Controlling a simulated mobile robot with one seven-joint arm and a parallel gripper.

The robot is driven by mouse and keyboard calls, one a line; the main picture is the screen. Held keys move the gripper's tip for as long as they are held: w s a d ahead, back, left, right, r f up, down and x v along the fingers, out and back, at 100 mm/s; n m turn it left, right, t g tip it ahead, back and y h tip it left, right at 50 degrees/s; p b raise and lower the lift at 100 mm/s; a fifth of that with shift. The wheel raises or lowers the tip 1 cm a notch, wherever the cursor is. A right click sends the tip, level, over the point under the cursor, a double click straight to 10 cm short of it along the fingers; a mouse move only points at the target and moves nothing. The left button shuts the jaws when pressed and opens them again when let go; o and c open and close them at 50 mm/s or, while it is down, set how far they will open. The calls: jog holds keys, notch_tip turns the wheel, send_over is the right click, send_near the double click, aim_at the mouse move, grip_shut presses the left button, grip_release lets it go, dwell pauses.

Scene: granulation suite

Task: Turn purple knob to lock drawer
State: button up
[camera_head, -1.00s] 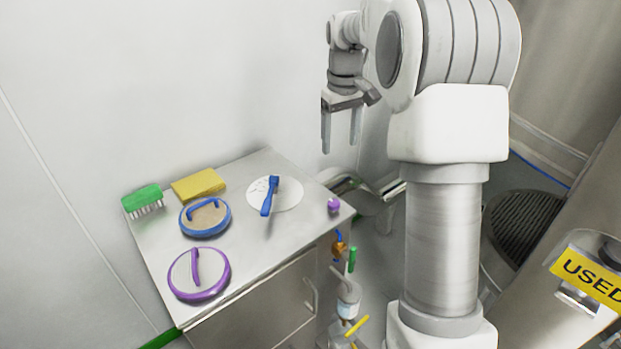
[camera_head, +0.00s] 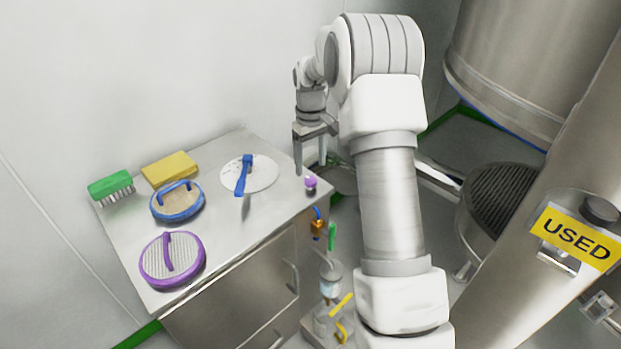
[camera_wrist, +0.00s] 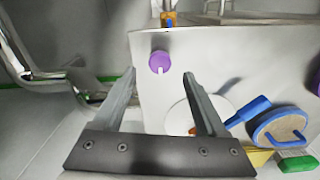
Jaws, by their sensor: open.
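The purple knob (camera_head: 311,184) sits on the top of the steel cabinet (camera_head: 226,232), near its right corner. In the wrist view the purple knob (camera_wrist: 162,62) is round with a notch on its lower edge. It lies ahead of and between the two fingers. My gripper (camera_head: 311,168) is open and empty, pointing down, above the cabinet's right corner close to the knob; it also shows in the wrist view (camera_wrist: 162,82). I see no contact with the knob. The cabinet front has a handle (camera_head: 293,276).
On the cabinet top stand a white disc (camera_head: 262,178) with a blue-handled tool (camera_head: 243,176), a blue-rimmed sieve (camera_head: 178,211), a purple-rimmed sieve (camera_head: 188,262), a yellow sponge (camera_head: 170,168) and a green brush (camera_head: 110,186). Valves and tubing (camera_head: 331,272) are right of the cabinet.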

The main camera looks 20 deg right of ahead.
aim_at(310, 179)
jog(key=shift+f+b, duration=0.3)
jog(key=shift+f, duration=2.1)
grip_shut()
